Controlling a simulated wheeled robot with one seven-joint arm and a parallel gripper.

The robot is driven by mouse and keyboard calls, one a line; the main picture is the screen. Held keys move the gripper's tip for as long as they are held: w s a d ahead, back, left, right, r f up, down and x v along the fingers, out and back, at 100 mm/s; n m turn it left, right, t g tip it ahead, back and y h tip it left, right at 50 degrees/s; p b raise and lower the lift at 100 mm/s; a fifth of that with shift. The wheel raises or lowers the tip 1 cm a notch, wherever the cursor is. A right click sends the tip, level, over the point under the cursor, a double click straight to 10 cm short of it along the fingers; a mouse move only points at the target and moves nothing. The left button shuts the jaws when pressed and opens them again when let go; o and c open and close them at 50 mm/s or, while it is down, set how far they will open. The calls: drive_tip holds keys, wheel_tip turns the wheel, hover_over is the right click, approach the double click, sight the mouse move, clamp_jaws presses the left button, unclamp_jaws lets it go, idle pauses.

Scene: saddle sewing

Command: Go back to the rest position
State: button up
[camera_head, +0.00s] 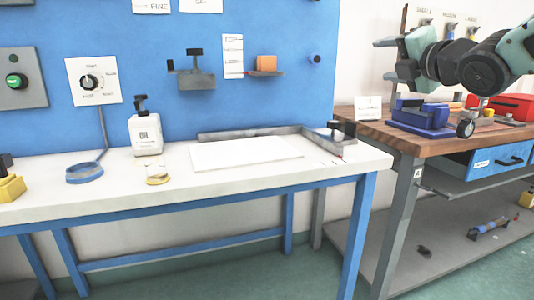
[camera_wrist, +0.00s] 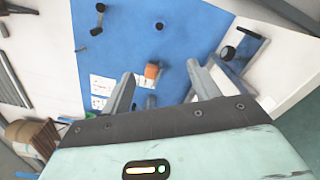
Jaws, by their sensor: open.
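My gripper (camera_head: 383,60) is raised at the upper right in the head view, above the wooden bench. Its two fingers point left and are apart. In the wrist view the fingers (camera_wrist: 162,84) are also spread, with nothing between their tips. Beyond them is the blue wall panel (camera_wrist: 170,30) with a small orange block (camera_wrist: 152,71). My gripper touches nothing that I can see.
Below my arm, the wooden bench (camera_head: 400,136) carries a blue vise-like fixture (camera_head: 420,119) and a red case (camera_head: 513,106).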

drive_tip(key=s+a+f+m+g+h, duration=0.1)
drive_tip(key=s+a+f+m+g, duration=0.4)
drive_tip(key=f, duration=0.5)
drive_tip(key=s+a+f+m+g+h, duration=0.1)
drive_tip(key=s+a+f+m+g, duration=0.2)
drive_tip(key=s+a+f+m, duration=0.5)
drive_tip(key=s+d+f+m+g+h, duration=0.15)
drive_tip(key=s+f+m+g, duration=0.45)
drive_tip(key=s, duration=0.6)
drive_tip(key=s+f+m+g+h, duration=0.1)
drive_tip(key=s+f+g+h, duration=0.15)
drive_tip(key=s+f, duration=0.8)
wheel_tip(320, 180, up, 26)
drive_tip(key=s+y+p, duration=0.1)
drive_tip(key=p, duration=2.3)
drive_tip(key=shift+s+g, duration=0.3)
drive_tip(key=shift+g, duration=0.05)
drive_tip(key=shift+f, duration=0.1)
